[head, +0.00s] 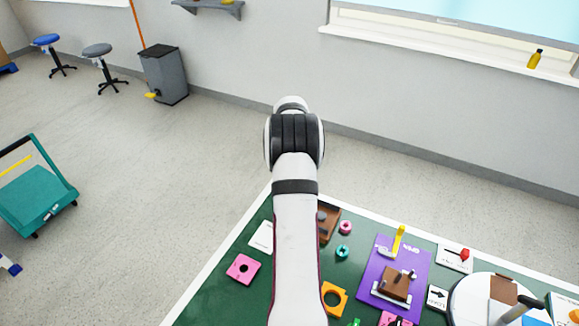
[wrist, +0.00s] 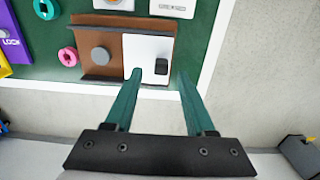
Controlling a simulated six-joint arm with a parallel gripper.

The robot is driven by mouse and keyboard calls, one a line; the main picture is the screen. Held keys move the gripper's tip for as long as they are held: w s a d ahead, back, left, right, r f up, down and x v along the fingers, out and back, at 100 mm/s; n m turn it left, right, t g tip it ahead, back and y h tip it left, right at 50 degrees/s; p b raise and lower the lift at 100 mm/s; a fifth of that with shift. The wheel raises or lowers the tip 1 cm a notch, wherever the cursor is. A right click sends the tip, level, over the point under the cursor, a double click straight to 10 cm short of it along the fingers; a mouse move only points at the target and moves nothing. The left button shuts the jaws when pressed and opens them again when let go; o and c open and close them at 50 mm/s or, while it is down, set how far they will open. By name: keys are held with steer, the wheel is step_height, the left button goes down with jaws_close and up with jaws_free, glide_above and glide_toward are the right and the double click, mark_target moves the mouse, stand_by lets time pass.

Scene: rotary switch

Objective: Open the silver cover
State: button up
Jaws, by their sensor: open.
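In the wrist view, the silver cover (wrist: 146,48) is a pale plate over the right part of a brown base (wrist: 86,35). A dark handle (wrist: 161,66) stands on its right half. A grey knob (wrist: 99,54) on the base is uncovered, left of the cover. My gripper (wrist: 158,80) is open and empty, with two teal fingers. In the picture, the left fingertip overlaps the cover's lower edge and the right one lies past its right edge, with the handle between them. Contact cannot be told. In the head view, my arm hides my gripper and part of the brown base (head: 328,220).
A pink ring (wrist: 67,56) and a teal ring (wrist: 46,8) lie left of the base. The green board's white edge (wrist: 215,55) runs close on the right. A purple panel (head: 380,270) with a yellow lever stands farther right in the head view.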

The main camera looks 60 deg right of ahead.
step_height(320, 180, up, 13)
stand_by(0.3)
